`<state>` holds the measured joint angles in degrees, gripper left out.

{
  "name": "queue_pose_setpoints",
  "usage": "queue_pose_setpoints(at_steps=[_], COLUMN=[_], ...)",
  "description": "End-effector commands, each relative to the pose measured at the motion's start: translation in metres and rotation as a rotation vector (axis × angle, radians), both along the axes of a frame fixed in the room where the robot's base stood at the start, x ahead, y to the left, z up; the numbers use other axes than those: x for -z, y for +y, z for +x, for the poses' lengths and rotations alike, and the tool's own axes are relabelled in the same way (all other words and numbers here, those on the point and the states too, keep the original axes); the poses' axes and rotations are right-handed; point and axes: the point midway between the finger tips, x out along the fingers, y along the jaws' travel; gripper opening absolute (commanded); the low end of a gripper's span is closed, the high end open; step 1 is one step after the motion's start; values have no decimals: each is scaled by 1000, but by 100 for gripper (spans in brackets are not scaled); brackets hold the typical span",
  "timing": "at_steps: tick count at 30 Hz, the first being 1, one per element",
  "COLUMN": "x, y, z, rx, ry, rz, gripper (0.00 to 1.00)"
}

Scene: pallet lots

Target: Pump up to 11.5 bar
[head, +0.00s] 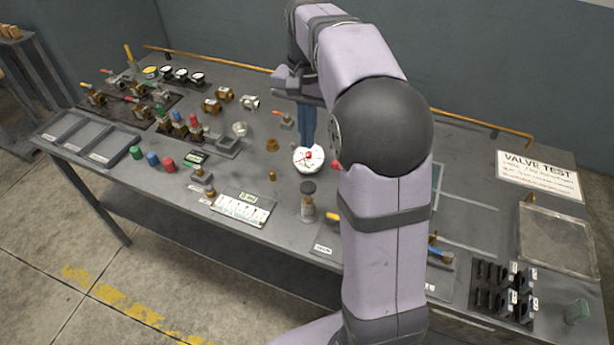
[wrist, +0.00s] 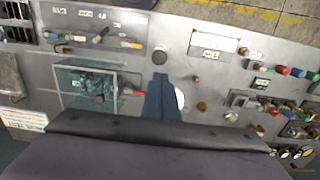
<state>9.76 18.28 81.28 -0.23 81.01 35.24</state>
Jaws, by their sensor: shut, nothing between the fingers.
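A white round gauge dial (head: 309,160) with a red mark at its middle faces up near the bench's centre; in the wrist view its edge (wrist: 180,99) shows beside the fingers. A dark round knob (head: 308,187) tops a short metallic cylinder (head: 307,208), apparently the pump, in front of the gauge; the knob also shows in the wrist view (wrist: 160,56). My gripper (head: 306,143), with blue fingers, is shut and empty, pointing down just behind the dial. Its fingers (wrist: 160,80) look together in the wrist view. I cannot read the gauge, nor tell whether the fingers touch it.
A white card with a green label (head: 241,208) lies left of the pump. Valves and fittings (head: 155,95) crowd the left side, with grey trays (head: 90,135) in front. A clear box (wrist: 85,90) stands near my gripper. A black rack (head: 500,290) stands at the front right.

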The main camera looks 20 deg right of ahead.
Motion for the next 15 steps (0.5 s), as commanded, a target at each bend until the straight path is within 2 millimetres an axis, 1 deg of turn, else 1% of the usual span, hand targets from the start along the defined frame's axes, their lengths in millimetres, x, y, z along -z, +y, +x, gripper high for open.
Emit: queue_pose_setpoints(at_steps=[6, 15], x=[-8, -6], y=[1, 1], z=[-1, -1], rx=[0, 1], ry=[2, 2], rz=[-2, -2], gripper=[0, 0])
